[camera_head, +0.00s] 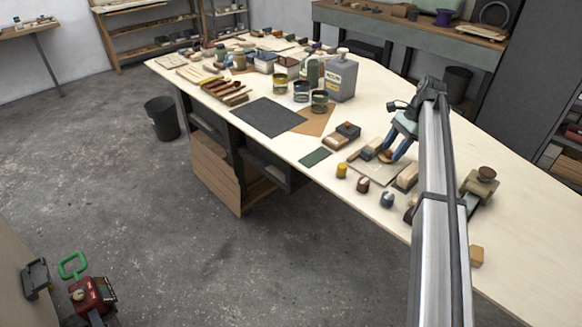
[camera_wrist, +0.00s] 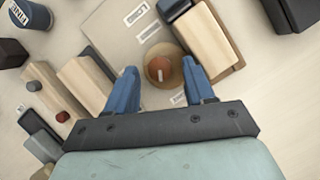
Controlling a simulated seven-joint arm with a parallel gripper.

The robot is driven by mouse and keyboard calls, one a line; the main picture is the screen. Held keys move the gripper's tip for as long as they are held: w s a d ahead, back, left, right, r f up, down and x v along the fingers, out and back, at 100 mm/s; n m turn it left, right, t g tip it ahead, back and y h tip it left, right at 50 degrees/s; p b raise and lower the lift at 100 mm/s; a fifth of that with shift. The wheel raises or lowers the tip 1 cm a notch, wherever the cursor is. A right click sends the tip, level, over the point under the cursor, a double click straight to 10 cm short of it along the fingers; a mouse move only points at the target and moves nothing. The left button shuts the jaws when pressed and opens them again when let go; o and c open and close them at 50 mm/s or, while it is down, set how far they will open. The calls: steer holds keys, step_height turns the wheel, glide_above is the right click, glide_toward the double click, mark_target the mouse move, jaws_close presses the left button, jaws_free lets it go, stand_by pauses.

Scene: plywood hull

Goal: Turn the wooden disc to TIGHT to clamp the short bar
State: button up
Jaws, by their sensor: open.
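The wooden disc (camera_wrist: 160,52) is round and brown, with an orange-red centre that bears a pale mark. It sits on a grey-beige plate (camera_wrist: 105,25) with white labels; one label (camera_wrist: 136,14) seems to read LOOSE, and the label (camera_wrist: 178,99) below the disc is partly hidden. A pale wooden block (camera_wrist: 200,45) stands right of the disc, and a dark blue-grey piece (camera_wrist: 173,8) lies at its upper end. I cannot tell which piece is the short bar. My gripper (camera_wrist: 160,68) is open, its blue fingers on either side of the disc; contact is unclear.
Other wooden blocks (camera_wrist: 84,82) lie left of my gripper. Yellow, brown and blue small items (camera_head: 342,170) stand near the table's front edge. A brown-topped fixture (camera_head: 486,175) is right of my arm.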

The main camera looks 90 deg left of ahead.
steer(key=m, duration=0.1)
steer(key=m+y, duration=0.1)
steer(key=m, duration=0.1)
steer(key=m+y, duration=0.1)
steer(key=m, duration=0.1)
steer(key=shift+d, duration=0.35)
steer(key=m, duration=0.2)
steer(key=m+y, duration=0.1)
steer(key=m, duration=0.1)
steer(key=m+y, duration=0.1)
steer(key=m, duration=0.1)
steer(key=shift+s+d+t, duration=0.15)
steer(key=shift+d+t, duration=0.1)
steer(key=shift+t, duration=0.05)
steer(key=v, duration=1.4)
steer(key=s+f+n+g, duration=0.2)
steer(key=s+f+n, duration=0.2)
steer(key=s, duration=0.8)
steer(key=s+d+f+n+g, duration=0.1)
steer(key=s+f+n, duration=0.3)
steer(key=s, duration=0.8)
steer(key=s+d+f+n+g+h, duration=0.1)
steer(key=s+f+n+g, duration=0.2)
steer(key=s+f+n, duration=0.2)
steer(key=s+f, duration=0.3)
steer(key=s, duration=0.4)
steer(key=shift+d+g, duration=0.25)
steer(key=shift+g, duration=0.05)
steer(key=shift+s+f, duration=0.15)
